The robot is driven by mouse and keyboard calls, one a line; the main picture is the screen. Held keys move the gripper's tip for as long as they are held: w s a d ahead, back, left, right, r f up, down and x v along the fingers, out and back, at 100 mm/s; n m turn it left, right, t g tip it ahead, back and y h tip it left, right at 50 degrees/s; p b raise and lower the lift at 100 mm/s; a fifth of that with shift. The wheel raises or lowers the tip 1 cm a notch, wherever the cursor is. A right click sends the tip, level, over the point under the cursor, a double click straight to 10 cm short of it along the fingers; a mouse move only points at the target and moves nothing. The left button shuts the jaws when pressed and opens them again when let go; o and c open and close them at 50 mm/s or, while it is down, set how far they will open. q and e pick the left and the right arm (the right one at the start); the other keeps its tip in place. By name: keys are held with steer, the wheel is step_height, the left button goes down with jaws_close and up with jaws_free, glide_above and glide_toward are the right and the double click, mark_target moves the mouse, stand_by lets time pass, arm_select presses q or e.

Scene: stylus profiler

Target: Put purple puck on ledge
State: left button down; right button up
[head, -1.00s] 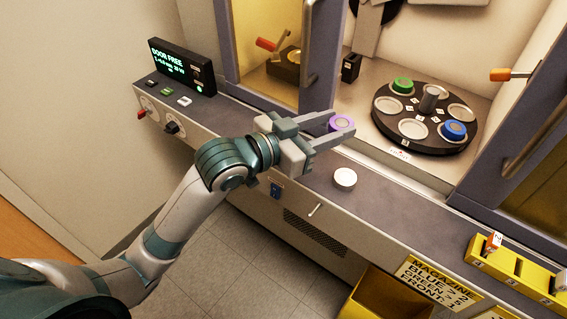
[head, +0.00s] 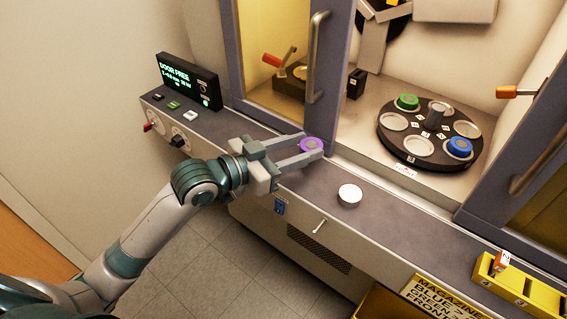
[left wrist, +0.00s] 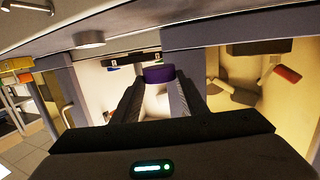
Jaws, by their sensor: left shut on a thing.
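The purple puck (head: 312,145) is pinched between the fingertips of my left gripper (head: 303,150). In the head view it appears over the grey ledge (head: 285,185) in front of the profiler's open doorway; whether it touches the ledge I cannot tell. In the left wrist view the puck (left wrist: 159,74) sits at the far end of the two fingers. A white-silver round piece (head: 349,195) rests on the ledge to the right of the gripper. My right gripper is not in view.
A black turntable (head: 430,135) inside the chamber holds a green puck (head: 408,102) and a blue puck (head: 459,147), with several empty seats. A display (head: 187,80) reads "DOOR FREE". Door frames (head: 325,60) flank the opening. A yellow magazine (head: 520,287) is at lower right.

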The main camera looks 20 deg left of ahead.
arm_select(q)
steer(key=a+f, duration=0.2)
steer(key=a, duration=0.2)
steer(key=shift+w+a+f, duration=0.25)
steer(key=shift+f, duration=0.15)
steer(key=shift+f, duration=1.95)
steer(key=shift+f, duration=0.25)
steer(key=c, duration=1.1)
jaws_free()
steer(key=shift+r, duration=0.15)
